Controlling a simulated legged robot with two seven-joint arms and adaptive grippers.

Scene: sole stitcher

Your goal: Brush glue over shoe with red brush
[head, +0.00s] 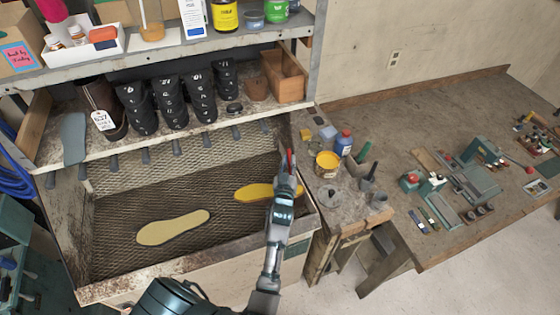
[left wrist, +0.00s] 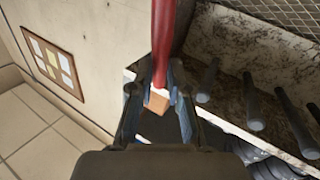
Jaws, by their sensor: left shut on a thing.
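My left gripper (head: 289,172) is shut on the red brush (head: 290,157), above the right part of the mesh-floored tray. In the left wrist view the brush's red handle (left wrist: 161,35) runs up between the fingers, with its pale and brown end (left wrist: 157,101) close to them. A yellow shoe sole (head: 254,191) lies on the mesh just left of the gripper, its right end partly hidden by it. A paler sole (head: 172,227) lies farther left. An open yellow can (head: 327,164) stands right of the gripper. My right gripper is not in view.
The mesh tray has a raised rim (head: 100,290). Above it, a shelf holds several black shoe forms (head: 170,105). A blue bottle (head: 343,143) and a round lid (head: 331,193) are near the can. The workbench (head: 400,130) at right carries machines (head: 470,180).

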